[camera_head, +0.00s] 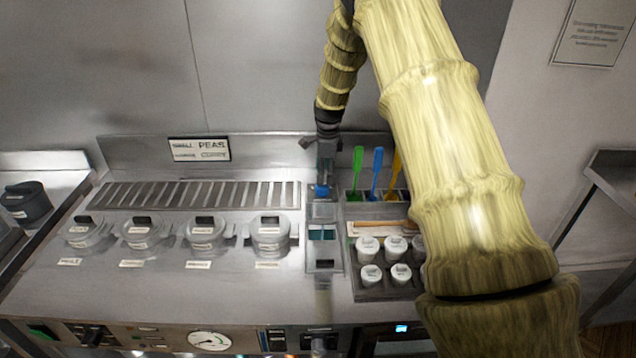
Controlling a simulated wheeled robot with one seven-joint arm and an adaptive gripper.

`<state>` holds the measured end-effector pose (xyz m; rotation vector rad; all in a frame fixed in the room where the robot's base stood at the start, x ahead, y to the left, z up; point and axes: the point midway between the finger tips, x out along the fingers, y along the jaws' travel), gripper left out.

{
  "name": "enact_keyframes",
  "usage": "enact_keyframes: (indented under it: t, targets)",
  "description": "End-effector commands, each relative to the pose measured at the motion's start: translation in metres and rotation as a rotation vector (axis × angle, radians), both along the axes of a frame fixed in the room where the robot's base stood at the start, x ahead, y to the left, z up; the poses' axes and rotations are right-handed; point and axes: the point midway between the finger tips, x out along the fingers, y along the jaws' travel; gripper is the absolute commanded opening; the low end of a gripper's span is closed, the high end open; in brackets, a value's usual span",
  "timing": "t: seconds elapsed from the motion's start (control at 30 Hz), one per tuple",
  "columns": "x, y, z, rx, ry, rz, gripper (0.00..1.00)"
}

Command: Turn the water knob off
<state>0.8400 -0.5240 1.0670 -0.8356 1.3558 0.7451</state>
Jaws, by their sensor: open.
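My gripper (325,160) hangs at the end of my arm, pointing down over the narrow steel unit in the middle of the range. It is small in the head view, and its fingertips are hard to make out. A small blue part (322,190) shows right below it; this may be the water knob, but I cannot tell for sure, nor whether the fingers touch it. Below that, a small basin (323,234) has a teal, water-like surface. I cannot read how the knob is turned. My gripper is open and nothing shows held in it.
Several lidded steel pots (202,232) stand left of the unit, before a slotted grille (190,195). Green, blue and yellow utensils (357,165) and several white-topped containers (368,245) stand right. A control panel with a gauge (209,341) runs along the front. My arm covers the right side.

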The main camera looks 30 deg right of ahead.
Motion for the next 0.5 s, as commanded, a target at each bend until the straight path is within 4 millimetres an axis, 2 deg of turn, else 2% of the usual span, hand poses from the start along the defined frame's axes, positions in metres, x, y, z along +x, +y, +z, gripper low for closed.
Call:
enact_keyframes:
  t: [0.07,0.13,0.3,0.5]
  targets:
    - [-0.014,0.009,-0.033,0.020,0.064,-0.003,0.62]
    - [-0.007,0.010,-0.050,0.024,0.090,-0.004,0.62]
    - [0.019,0.012,-0.070,0.022,0.109,-0.003,0.62]
    - [0.021,0.011,-0.072,0.023,0.112,-0.003,0.62]
